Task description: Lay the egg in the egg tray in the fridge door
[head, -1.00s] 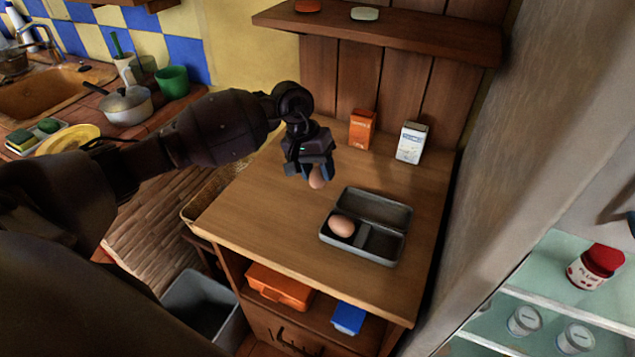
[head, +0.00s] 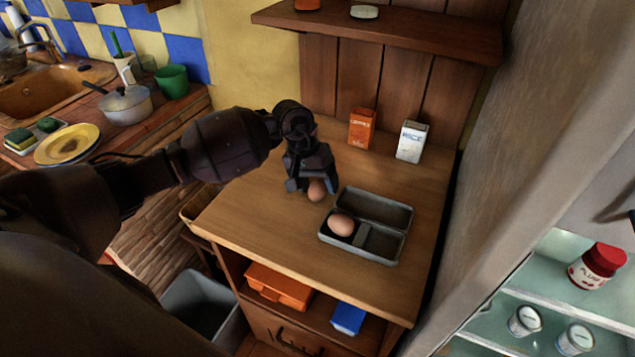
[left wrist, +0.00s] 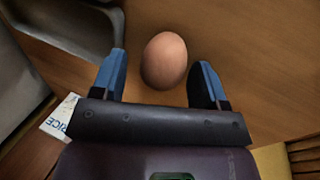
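A brown egg (head: 316,191) is on the wooden counter, left of an open grey tin. My left gripper (head: 312,186) is low over this egg with its fingers apart. In the left wrist view the egg (left wrist: 164,60) sits between the blue-lined fingertips, with a gap on each side. A second brown egg (head: 341,225) lies in the left part of the tin (head: 384,248). The fridge (head: 577,247) stands open at the right, showing pale shelves. The egg tray is not in view. My right gripper is not in view.
An orange carton (head: 362,128) and a white rice box (head: 411,142) stand at the back of the counter. A red-lidded jar (head: 597,266) and two cans are on the fridge shelves. The counter's front left is clear. A grey bin (head: 205,305) stands below.

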